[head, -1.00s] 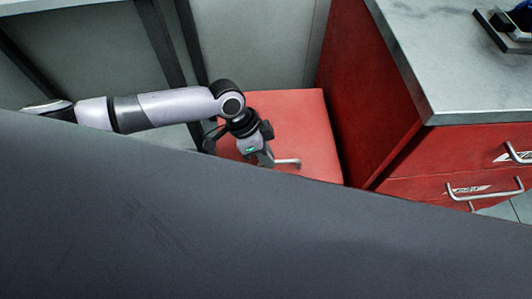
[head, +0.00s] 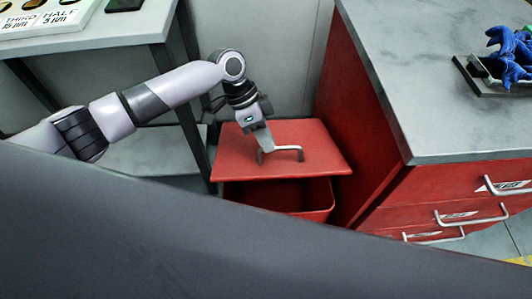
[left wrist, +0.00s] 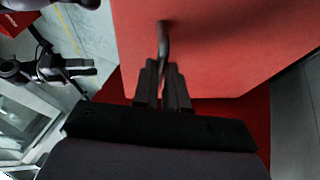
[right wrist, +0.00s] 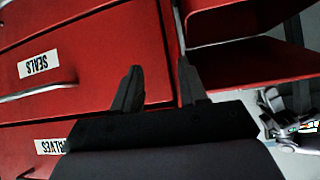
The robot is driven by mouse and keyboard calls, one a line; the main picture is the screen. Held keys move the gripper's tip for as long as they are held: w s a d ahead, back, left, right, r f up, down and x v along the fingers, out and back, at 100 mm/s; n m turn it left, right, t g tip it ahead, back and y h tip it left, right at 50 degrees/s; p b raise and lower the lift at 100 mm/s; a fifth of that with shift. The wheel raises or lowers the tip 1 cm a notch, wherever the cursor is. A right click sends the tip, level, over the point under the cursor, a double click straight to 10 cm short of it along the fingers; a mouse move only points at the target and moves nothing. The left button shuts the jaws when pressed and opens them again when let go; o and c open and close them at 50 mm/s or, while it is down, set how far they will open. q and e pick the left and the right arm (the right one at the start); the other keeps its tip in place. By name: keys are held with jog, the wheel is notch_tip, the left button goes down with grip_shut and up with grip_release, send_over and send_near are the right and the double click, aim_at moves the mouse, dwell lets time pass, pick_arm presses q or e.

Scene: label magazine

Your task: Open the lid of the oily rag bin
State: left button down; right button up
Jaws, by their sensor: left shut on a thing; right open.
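The oily rag bin (head: 318,203) is a red box on the floor between the shelf and the drawer cabinet. Its flat red lid (head: 318,137) is raised at the front, with a dark gap between lid and bin. The lid also shows in the left wrist view (left wrist: 225,45). My left gripper (head: 262,150) is shut on the lid's metal handle (head: 290,149); the handle runs between its fingers in the left wrist view (left wrist: 163,38). My right gripper (right wrist: 157,72) is open and empty, in front of red surfaces; the head view does not show it.
A red drawer cabinet (head: 365,140) with a grey top stands close right of the bin; its drawer handles stick out. A tray (head: 490,80) with blue gloves lies on it. A shelf (head: 95,45) stands at left. A large dark surface (head: 200,250) hides the foreground.

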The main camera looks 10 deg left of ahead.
pick_arm(q)
jog(key=shift+w+a+r, duration=0.4)
jog(key=shift+w+r, duration=0.2)
jog(key=shift+w, duration=0.25)
jog(key=shift+w+a+r, duration=0.35)
jog(key=shift+w+r, duration=0.2)
jog(key=shift+w, duration=0.25)
jog(key=c, duration=1.4)
grip_release()
jog(key=shift+f, duration=0.1)
jog(key=shift+o, duration=1.2)
jog(key=shift+w+f, duration=0.2)
jog(key=shift+s+d, duration=0.1)
jog(key=v, duration=0.7)
jog(key=shift+r+p, duration=0.2)
jog(key=shift+p, duration=0.1)
